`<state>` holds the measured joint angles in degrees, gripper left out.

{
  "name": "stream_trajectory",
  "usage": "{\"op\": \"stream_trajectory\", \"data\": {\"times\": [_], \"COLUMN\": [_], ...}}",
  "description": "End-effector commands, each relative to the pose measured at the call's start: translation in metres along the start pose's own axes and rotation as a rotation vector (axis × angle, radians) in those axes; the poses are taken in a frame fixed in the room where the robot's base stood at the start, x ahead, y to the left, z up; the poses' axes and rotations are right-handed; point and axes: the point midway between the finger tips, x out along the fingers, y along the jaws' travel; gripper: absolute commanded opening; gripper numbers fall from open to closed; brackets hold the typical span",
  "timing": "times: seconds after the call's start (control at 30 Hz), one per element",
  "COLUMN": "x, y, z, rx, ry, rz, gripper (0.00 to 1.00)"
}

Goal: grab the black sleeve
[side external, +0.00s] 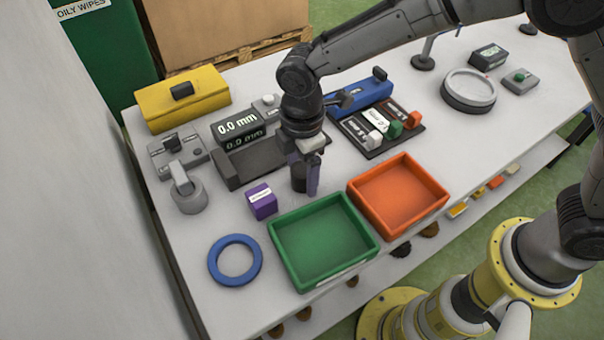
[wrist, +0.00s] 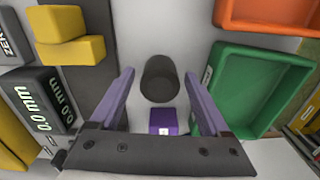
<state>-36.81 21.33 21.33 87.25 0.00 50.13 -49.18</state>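The black sleeve (wrist: 160,79) is a dark upright cylinder standing on the table. In the side view the black sleeve (side external: 298,180) is partly covered by my gripper. My gripper (side external: 304,176) points down over it with its purple-grey fingers spread. In the wrist view my gripper (wrist: 159,76) is open, with the sleeve between the two fingertips and a visible gap on each side. How far the fingertips reach down beside the sleeve is hard to tell.
A purple block (side external: 261,202) stands close by. The green tray (side external: 282,261) and orange tray (side external: 360,207) lie in front. A grey fixture with a 0.0 mm display (side external: 237,126) is behind left. A blue ring (side external: 213,259) lies at front left.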

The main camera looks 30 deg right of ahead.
Motion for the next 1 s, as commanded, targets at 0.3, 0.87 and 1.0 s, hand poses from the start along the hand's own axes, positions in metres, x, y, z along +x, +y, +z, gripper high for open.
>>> {"op": "stream_trajectory", "data": {"times": [0.3,0.87,1.0], "x": [-0.001,-0.004,-0.013], "y": [0.000,0.001,0.001], "z": [0.000,-0.001,-0.001], "rx": [0.000,0.000,0.000], "ry": [0.000,0.003,0.004], "rz": [0.001,0.003,0.005], "gripper": [0.21,0.00,0.00]}}
